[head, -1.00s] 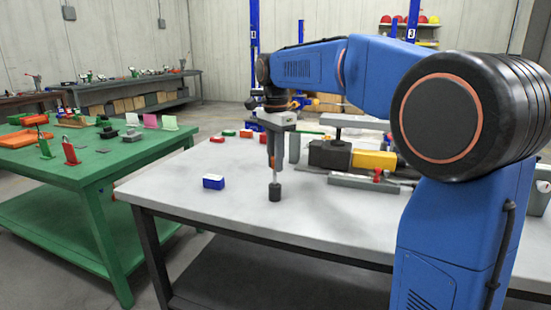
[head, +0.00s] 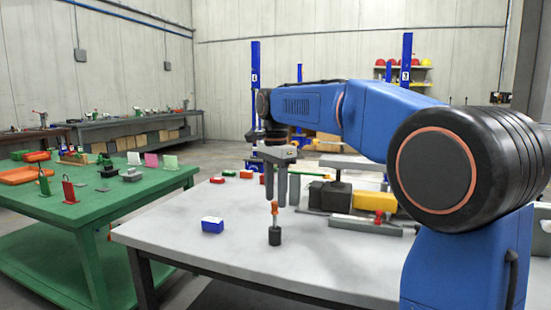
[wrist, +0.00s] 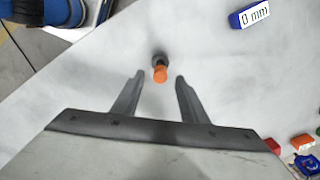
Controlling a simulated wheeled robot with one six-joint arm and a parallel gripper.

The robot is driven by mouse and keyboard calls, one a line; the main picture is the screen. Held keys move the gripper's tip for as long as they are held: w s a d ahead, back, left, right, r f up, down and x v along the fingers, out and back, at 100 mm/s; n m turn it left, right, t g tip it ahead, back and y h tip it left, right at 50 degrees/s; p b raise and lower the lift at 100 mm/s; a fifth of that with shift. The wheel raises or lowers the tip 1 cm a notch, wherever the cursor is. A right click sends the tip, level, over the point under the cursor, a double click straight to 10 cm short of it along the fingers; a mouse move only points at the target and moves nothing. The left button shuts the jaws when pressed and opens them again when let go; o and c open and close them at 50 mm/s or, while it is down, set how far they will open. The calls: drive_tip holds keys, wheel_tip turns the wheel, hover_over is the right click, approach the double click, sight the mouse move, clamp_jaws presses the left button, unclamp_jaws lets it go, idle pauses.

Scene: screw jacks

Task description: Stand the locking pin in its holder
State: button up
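The locking pin (head: 275,209) has an orange top and stands upright in its small dark round holder (head: 275,237) on the grey table. In the wrist view the orange top of the pin (wrist: 160,74) shows end-on, with the dark holder (wrist: 158,58) partly hidden under it. My gripper (head: 276,200) is open above the pin and holds nothing. In the wrist view its two fingers (wrist: 159,76) are spread on either side of the orange top, with a clear gap on both sides.
A blue block with a white label (head: 212,225) lies left of the holder; it reads 0 mm in the wrist view (wrist: 254,15). A screw jack assembly with a yellow part (head: 375,201) lies to the right. Small coloured blocks (head: 246,174) lie farther back. The table around the holder is clear.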

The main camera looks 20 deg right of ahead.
wheel_tip(320, 180, up, 14)
idle(0.4)
